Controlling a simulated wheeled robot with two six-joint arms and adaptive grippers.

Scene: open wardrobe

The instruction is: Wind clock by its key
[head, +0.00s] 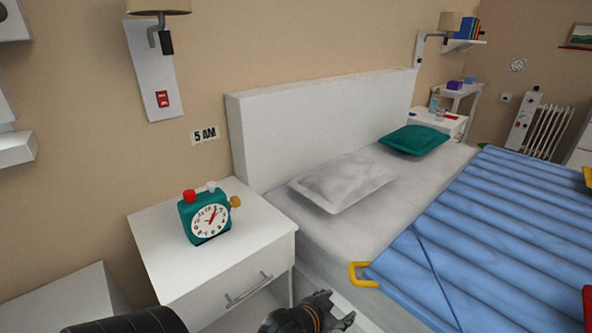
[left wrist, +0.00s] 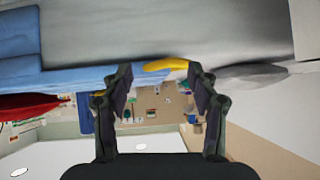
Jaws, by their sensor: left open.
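A teal clock (head: 206,216) with a white face and red hands stands upright on the white nightstand (head: 168,271) in the head view. It has a red button and a white knob on top. A golden-brown key (head: 235,201) sticks out from its right side. My left gripper (head: 343,312) is at the bottom of the head view, in front of and below the nightstand's right side, apart from the clock. In the left wrist view its two fingers (left wrist: 160,95) are spread with nothing between them. The clock is not seen in the left wrist view. My right gripper is not in view.
A bed with a blue quilt (head: 480,230), a grey pillow (head: 343,182) and a white headboard (head: 320,120) stands right of the nightstand. A yellow handle (head: 361,275) is at the quilt's corner. A wall lamp panel (head: 152,75) hangs above the clock. The nightstand top around the clock is clear.

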